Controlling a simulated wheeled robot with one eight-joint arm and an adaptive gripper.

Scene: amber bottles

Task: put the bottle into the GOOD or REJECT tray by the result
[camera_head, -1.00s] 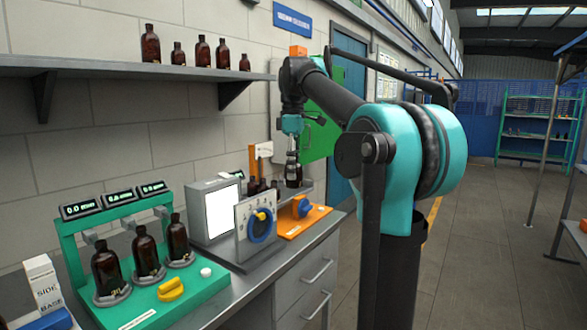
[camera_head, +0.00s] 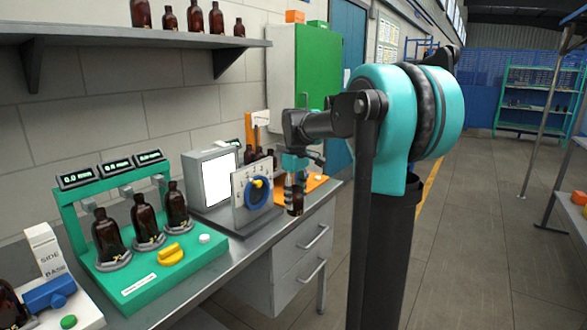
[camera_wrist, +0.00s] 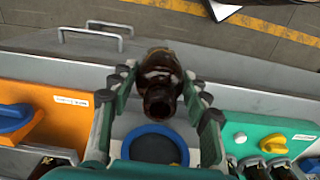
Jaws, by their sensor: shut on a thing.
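My gripper (camera_head: 296,178) is shut on an amber bottle (camera_head: 294,199), held in front of the bench by the dial panel. In the wrist view, my gripper (camera_wrist: 158,95) has its fingers on both sides of the dark bottle (camera_wrist: 160,84), with the bottle's mouth toward the camera. Several other amber bottles show; three stand in the green test station (camera_head: 150,280). No tray marked GOOD or REJECT can be made out in these views.
A panel with a blue ring dial (camera_head: 259,193) and a lit white screen (camera_head: 219,181) stand behind the held bottle. An orange fixture (camera_head: 316,183) is to the right. A shelf (camera_head: 130,42) holds several bottles. Open floor lies right of the bench.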

